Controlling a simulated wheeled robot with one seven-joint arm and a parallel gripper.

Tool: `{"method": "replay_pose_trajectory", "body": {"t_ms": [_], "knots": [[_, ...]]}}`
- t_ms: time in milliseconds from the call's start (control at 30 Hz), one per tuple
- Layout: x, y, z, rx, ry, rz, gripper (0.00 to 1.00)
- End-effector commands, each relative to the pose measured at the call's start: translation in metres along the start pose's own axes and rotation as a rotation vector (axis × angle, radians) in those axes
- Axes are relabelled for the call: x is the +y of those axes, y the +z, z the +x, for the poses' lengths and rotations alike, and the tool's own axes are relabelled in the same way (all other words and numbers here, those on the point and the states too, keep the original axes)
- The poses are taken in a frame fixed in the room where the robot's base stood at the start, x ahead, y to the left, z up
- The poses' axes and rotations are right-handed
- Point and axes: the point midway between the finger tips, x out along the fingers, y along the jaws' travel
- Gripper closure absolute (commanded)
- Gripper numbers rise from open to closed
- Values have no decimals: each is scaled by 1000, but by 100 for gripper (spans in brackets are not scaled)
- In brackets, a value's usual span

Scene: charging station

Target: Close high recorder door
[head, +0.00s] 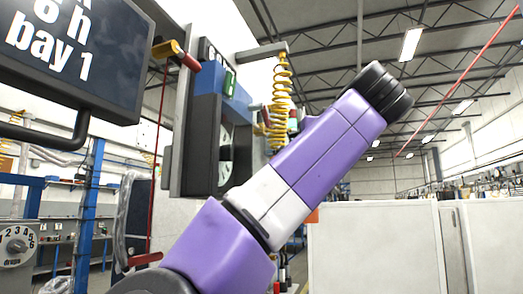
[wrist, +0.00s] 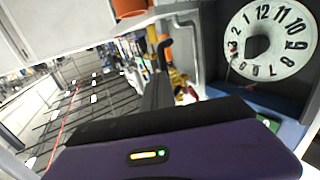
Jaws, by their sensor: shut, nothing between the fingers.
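The high recorder (head: 210,135) is a grey and blue wall box with a round white dial, left of centre in the head view. A grey panel on its left side (head: 182,140), seen nearly edge-on, looks like its door standing open; I cannot tell the exact angle. The numbered dial (wrist: 235,58) shows at the upper right of the wrist view, inside a dark housing. My gripper (wrist: 157,92) shows in the wrist view as dark fingers beyond its purple body, shut and empty, left of the dial. I see no contact with the door.
A dark sign (head: 80,55) hangs at the upper left. A yellow coiled hose (head: 281,100) hangs right of the recorder. White partitions (head: 375,250) stand at the lower right. A blue post (head: 90,210) stands at the left. My purple arm crosses the middle of the head view.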

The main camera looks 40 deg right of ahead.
Motion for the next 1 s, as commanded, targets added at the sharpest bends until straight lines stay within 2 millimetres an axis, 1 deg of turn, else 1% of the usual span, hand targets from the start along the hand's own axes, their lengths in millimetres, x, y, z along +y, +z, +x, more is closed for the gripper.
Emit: {"method": "replay_pose_trajectory", "body": {"t_ms": [33,67,200,267,400,500,600,733,1000], "knots": [[4,0,11,-1,-41,2,100],[3,0,17,-2,-70,2,100],[-7,1,46,-4,-80,-6,100],[-8,-1,56,-3,-115,-1,100],[-18,-2,78,-3,-234,-2,100],[-27,-2,92,-3,-307,-4,100],[-35,-2,102,-3,-363,-5,100],[-43,-2,112,-2,-357,-5,100],[-51,-3,122,1,-355,-3,100]]}}
